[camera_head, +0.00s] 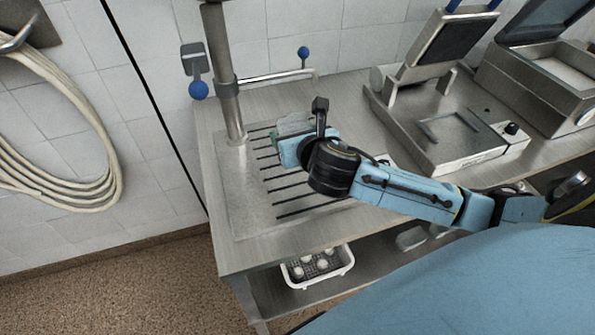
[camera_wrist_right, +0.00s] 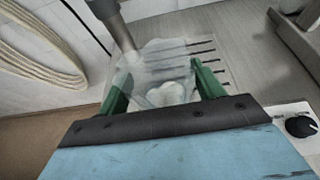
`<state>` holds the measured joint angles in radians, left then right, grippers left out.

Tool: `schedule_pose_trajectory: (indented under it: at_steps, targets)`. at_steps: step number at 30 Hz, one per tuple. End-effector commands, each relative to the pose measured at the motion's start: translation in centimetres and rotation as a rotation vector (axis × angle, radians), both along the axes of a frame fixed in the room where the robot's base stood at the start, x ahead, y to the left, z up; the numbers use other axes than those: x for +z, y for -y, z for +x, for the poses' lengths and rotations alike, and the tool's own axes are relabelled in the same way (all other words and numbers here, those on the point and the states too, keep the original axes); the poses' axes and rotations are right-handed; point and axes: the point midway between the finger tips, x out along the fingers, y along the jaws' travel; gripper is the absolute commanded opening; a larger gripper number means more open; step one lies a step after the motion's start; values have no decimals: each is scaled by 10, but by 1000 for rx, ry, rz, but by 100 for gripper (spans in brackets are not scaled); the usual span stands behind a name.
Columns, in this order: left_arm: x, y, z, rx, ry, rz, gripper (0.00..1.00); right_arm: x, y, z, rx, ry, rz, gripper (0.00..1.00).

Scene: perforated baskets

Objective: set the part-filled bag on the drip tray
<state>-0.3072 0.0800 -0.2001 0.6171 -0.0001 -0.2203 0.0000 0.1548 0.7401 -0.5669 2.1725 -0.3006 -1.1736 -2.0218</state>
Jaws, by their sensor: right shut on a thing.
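The part-filled bag (camera_head: 294,124) is clear and thin. In the head view it shows beyond my right gripper (camera_head: 281,143), mostly hidden by the gripper and wrist. The right wrist view shows the bag (camera_wrist_right: 160,60) between the two green fingers of the right gripper (camera_wrist_right: 161,86), with whitish contents low in it. The gripper is shut on the bag. The drip tray (camera_head: 250,207) is a metal panel with dark slots, set in the bench top. The bag and gripper are over its back part; I cannot tell whether the bag touches it. My left gripper is out of view.
A steel post (camera_head: 225,80) with a blue-knobbed tap rises at the tray's back left. A steel sealing machine (camera_head: 455,130) stands to the right. A white perforated basket (camera_head: 322,277) with round pale items sits below on the shelf. The tray's front is clear.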

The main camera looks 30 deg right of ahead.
Motion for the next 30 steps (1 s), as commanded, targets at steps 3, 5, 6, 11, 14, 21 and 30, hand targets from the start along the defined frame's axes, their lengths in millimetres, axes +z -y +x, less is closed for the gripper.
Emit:
schedule_pose_trajectory:
  at_steps: [3, 5, 6, 11, 14, 21, 30]
  targets:
    - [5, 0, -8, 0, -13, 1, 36, -5, 12, 4, -29, -4, 1, 44]
    - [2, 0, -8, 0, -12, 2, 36, -17, 13, 4, -34, -7, 2, 44]
    - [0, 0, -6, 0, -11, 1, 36, -26, 13, 4, -34, -8, 2, 44]
    - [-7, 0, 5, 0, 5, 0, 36, -54, 13, 4, -32, -7, 1, 44]
    - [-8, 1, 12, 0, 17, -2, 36, -62, 13, 5, -33, -3, 1, 44]
    - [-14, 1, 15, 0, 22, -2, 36, -89, 13, 4, -32, -6, 1, 44]
    - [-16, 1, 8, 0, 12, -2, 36, -99, 13, 5, -31, -2, 1, 44]
